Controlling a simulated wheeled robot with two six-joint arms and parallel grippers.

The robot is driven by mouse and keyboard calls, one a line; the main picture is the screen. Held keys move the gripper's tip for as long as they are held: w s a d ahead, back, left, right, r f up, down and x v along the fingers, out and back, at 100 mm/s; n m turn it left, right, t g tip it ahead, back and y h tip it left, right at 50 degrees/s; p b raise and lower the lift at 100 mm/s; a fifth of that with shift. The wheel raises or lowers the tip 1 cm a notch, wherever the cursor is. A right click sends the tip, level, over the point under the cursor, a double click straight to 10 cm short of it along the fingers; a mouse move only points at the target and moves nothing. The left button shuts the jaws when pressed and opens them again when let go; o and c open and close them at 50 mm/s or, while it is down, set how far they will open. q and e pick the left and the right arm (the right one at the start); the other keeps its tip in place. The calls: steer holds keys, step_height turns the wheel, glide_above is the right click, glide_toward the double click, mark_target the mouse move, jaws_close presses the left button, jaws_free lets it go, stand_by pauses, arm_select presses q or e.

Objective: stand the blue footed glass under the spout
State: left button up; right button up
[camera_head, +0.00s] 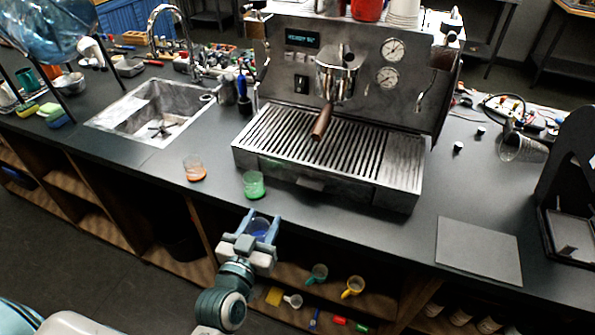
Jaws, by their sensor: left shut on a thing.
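My left gripper (262,222) reaches up from the bottom of the picture. It is shut on the blue footed glass (260,228), in front of the counter's front edge. The fingers hide part of the glass, and its foot cannot be made out. The steel espresso machine (290,65) stands behind and to the right. Its portafilter (336,80) sits above the slatted drip tray (385,160), with a brown handle pointing toward me. The spout itself is hard to make out. The drip tray is bare. My right gripper is not in view.
A sink (150,105) lies left. Open shelves with cups are below.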

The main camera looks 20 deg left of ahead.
arm_select(q)
steer(key=w+d+r+m+g+h, duration=0.3)
steer(key=w+d+m+g+h, duration=0.1)
steer(key=d+m+g+h, duration=0.3)
steer(key=w+d+r+m+g+h, duration=0.3)
steer(key=w+d+m+g+h, duration=0.1)
steer(key=d+m+g+h, duration=0.4)
steer(key=m+g+h, duration=0.1)
steer(key=m+h, duration=0.1)
steer(key=h, duration=0.1)
steer(key=shift+w+g, duration=0.2)
steer(key=shift+g, duration=0.2)
